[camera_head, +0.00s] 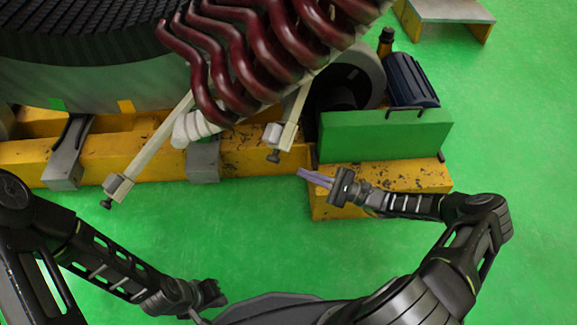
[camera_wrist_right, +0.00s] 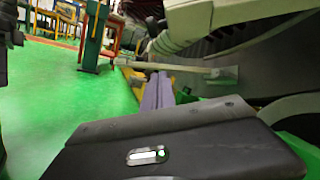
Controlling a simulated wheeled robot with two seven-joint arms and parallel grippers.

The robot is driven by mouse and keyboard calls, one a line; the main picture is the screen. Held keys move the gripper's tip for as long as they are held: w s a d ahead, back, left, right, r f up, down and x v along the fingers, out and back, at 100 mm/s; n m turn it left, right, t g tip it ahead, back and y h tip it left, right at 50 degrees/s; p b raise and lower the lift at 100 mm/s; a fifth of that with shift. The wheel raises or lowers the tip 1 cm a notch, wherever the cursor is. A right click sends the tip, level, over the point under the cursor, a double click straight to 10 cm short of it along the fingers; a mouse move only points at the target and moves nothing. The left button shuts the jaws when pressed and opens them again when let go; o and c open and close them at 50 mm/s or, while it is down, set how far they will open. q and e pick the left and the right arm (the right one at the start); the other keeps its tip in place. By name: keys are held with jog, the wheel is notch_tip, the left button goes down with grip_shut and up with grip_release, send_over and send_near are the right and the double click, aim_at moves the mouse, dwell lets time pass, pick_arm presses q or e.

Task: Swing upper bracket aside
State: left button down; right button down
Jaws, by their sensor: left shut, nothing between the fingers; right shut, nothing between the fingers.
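Two pale beige bracket arms hang below the dark red coils in the head view. The left bracket arm (camera_head: 160,138) is long and slants down to a metal end block with a dark knob. The right bracket arm (camera_head: 296,112) is shorter in view and ends in a similar block and knob. I cannot tell which is the upper bracket. My right gripper (camera_head: 302,172) is shut and empty, its purple fingers pointing left, just below the right arm's knob. In the right wrist view, its fingers (camera_wrist_right: 158,92) lie before a pale bar (camera_wrist_right: 180,68). My left gripper (camera_head: 217,294) is shut and empty, low over the floor.
The dark red coils (camera_head: 235,60) and the big stator ring (camera_head: 80,40) fill the top. A yellow base beam (camera_head: 255,155) runs beneath. A green block (camera_head: 385,135) and a dark motor (camera_head: 410,80) stand right. Green floor (camera_head: 250,235) is clear between my arms.

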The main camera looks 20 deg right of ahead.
jog(key=w+a+r+b, duration=0.1)
jog(key=w+a+r, duration=0.1)
jog(key=a+r, duration=0.3)
jog(key=shift+w+a, duration=0.35)
jog(key=shift+a, duration=0.85)
jog(key=shift+g, duration=0.3)
jog(key=s+r+p, duration=0.1)
jog(key=s+d+r+p, duration=0.1)
jog(key=s+p, duration=0.1)
jog(key=shift+d+r, duration=0.1)
jog(key=shift+r, duration=0.1)
jog(key=shift+f, duration=0.1)
